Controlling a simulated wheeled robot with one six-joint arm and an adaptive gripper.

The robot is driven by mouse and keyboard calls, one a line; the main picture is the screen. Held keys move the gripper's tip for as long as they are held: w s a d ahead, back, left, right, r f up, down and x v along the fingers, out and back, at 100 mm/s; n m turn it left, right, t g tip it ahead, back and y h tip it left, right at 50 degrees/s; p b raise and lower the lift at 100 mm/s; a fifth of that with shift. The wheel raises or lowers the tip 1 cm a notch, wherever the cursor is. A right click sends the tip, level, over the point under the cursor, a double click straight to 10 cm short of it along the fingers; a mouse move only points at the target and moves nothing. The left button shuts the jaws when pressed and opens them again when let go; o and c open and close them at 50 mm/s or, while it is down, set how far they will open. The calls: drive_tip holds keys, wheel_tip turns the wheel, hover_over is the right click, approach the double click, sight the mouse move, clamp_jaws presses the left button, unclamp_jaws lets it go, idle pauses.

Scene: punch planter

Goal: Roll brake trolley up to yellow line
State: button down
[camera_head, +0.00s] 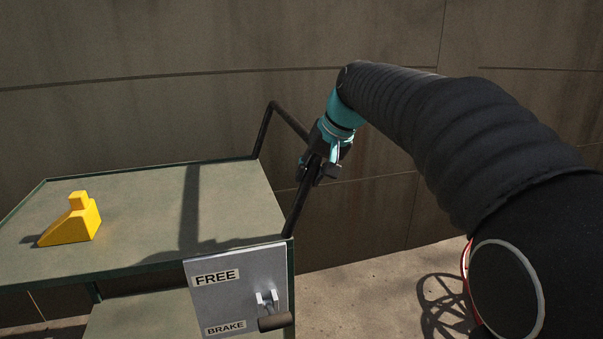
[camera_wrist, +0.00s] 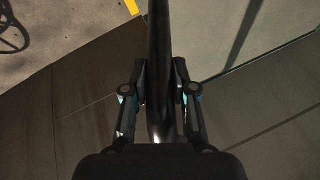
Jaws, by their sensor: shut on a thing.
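The trolley has a grey-green top with a dark rim (camera_head: 150,215) and a black push handle (camera_head: 264,132) at its right end. My gripper (camera_head: 318,168) is shut on the handle bar near its upper near corner. In the wrist view the handle bar (camera_wrist: 160,40) runs between both fingers of my gripper (camera_wrist: 161,75). A metal brake plate (camera_head: 238,290) on the trolley's near side reads FREE above and BRAKE below. Its dark-gripped lever (camera_head: 275,321) sits low, about level with the BRAKE label. A small yellow patch (camera_wrist: 132,6) lies on the floor, possibly the yellow line.
A yellow wedge block (camera_head: 75,222) rests on the trolley top at the left. A lower shelf (camera_head: 140,315) shows beneath. A dark panelled wall (camera_head: 200,60) stands behind the trolley. Bare pale floor (camera_head: 360,280) shows at the lower right, with a shadow on it.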

drive_tip(key=w+d+p, duration=0.1)
drive_tip(key=w+d, duration=0.1)
drive_tip(key=d, duration=0.5)
drive_tip(key=shift+d, duration=0.4)
idle(0.5)
drive_tip(key=shift+w+d+p, duration=0.15)
drive_tip(key=shift+d+p, duration=0.3)
drive_tip(key=shift+d, duration=0.5)
drive_tip(key=shift+a, duration=0.15)
